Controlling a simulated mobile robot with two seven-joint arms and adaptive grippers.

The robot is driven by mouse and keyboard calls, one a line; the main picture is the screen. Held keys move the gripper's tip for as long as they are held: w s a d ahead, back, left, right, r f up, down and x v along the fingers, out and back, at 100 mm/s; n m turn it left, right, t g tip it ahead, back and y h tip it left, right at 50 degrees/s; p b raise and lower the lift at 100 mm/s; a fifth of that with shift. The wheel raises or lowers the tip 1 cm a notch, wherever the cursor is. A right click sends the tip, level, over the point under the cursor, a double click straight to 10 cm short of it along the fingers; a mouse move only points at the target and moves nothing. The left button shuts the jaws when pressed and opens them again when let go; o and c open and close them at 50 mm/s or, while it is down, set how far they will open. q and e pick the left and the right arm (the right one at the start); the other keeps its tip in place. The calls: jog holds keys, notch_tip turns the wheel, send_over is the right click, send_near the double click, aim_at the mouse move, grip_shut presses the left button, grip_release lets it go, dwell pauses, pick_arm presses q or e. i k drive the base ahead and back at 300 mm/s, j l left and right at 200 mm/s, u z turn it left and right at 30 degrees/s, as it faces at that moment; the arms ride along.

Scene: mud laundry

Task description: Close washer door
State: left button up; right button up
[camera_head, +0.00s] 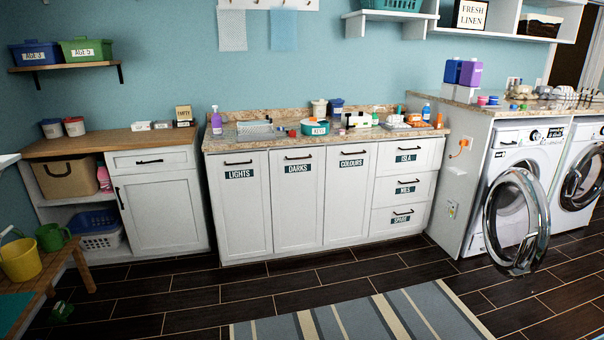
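The washer (514,136) is a white front-loading machine at the right, under a stone-look counter. Its round door (517,264) with a chrome rim and dark glass stands open, swung out into the room over the floor. The drum opening behind it is partly hidden by the door. A second white front-loading machine (583,134) stands to its right, cut by the picture edge. Neither of my grippers shows in the head view.
A striped rug (360,318) lies on the dark tiled floor in front, left of the open door. White cabinets (244,205) line the back wall. A wooden bench (48,279) with a yellow bucket (20,260) stands at the left.

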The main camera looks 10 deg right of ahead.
aim_at(534, 249)
jog(key=i+z, duration=0.45)
jog(key=i, duration=0.15)
jog(key=i+j+z, duration=0.3)
jog(key=i+z, duration=0.15)
jog(key=i, duration=0.15)
jog(key=i+j+z, duration=0.1)
jog(key=i+z, duration=0.25)
jog(key=i+j+z, duration=0.15)
jog(key=z, duration=0.2)
jog(key=i+j+z, duration=0.2)
jog(key=z, duration=0.2)
jog(key=i+j+z, duration=0.2)
jog(key=j, duration=0.2)
jog(key=i+j+z, duration=0.25)
jog(key=j, duration=0.15)
